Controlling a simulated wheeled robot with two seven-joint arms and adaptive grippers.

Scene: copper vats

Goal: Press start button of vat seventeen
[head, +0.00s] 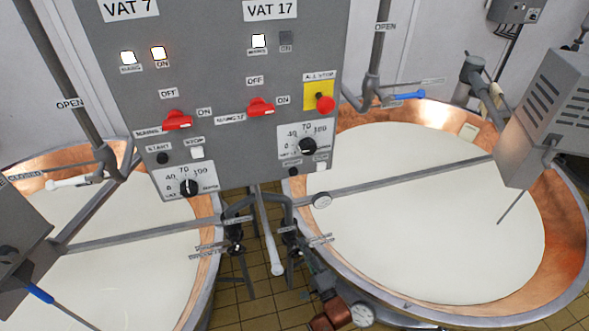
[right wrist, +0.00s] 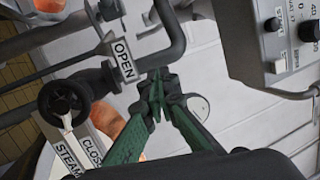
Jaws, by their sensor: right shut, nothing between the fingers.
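The start button of vat seventeen (head: 294,171) is a small black button at the lower right of the grey control panel (head: 230,75), below the right dial (head: 307,146). A white button (head: 321,167) sits to its right. In the right wrist view, a black button (right wrist: 272,25) and a white one (right wrist: 280,66) show beside a dial at the right edge. My right gripper (right wrist: 157,85) has green fingers, shut and empty. It is well to the left of these buttons, over pipework, not touching them. I cannot clearly pick it out in the head view. My left gripper is not in view.
Copper vats of white liquid stand left (head: 110,280) and right (head: 420,210) of the panel. A red stop knob (head: 326,104) sits above the right dial. Near my right gripper are a black valve wheel (right wrist: 65,103), bent pipes and an OPEN label (right wrist: 123,60).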

